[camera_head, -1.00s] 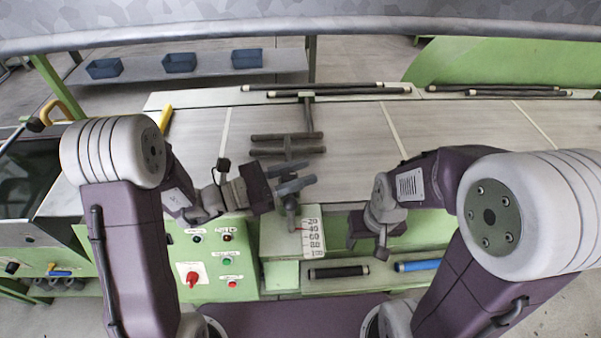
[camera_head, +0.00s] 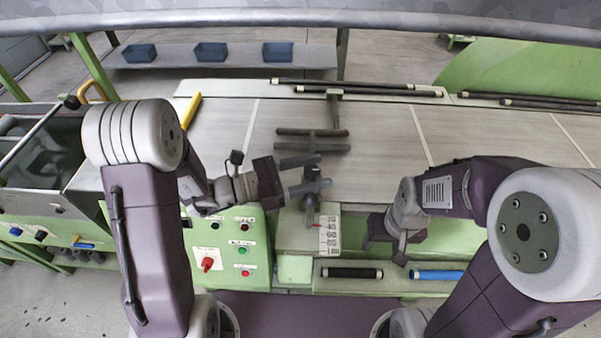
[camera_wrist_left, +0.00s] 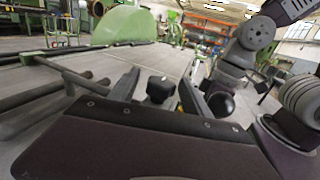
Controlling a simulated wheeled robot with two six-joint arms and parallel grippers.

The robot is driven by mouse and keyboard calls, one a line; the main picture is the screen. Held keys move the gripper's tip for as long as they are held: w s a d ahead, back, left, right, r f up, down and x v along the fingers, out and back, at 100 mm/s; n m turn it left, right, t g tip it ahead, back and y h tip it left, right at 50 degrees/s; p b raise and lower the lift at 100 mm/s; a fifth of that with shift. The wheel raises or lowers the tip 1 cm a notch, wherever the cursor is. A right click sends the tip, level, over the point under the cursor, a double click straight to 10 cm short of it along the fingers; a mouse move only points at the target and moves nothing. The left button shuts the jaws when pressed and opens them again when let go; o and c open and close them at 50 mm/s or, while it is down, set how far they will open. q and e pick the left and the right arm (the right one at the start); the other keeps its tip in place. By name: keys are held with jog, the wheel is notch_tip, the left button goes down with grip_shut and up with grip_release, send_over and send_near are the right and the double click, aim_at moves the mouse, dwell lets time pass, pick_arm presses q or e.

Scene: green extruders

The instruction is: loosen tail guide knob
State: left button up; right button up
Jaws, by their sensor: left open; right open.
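A dark knob (camera_wrist_left: 160,88) shows in the left wrist view between the two fingers of my left gripper (camera_wrist_left: 160,95). The fingers are open, with a gap visible on each side of the knob. In the head view my left gripper (camera_head: 303,174) reaches from the left over the guide post, just behind the white number scale (camera_head: 329,236). The knob is hard to make out there beside the fingers. My right gripper (camera_head: 399,250) is open and empty, pointing down over the green bed to the right of the scale.
A control panel (camera_head: 222,242) with a red switch lies left of the scale. Grey crossbars (camera_head: 312,140) lie beyond my left gripper. A black roller (camera_head: 352,272) and a blue roller (camera_head: 437,275) lie in front.

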aim_at(303, 175)
pick_arm(q)
jog(key=v, duration=0.7)
dwell(0.3)
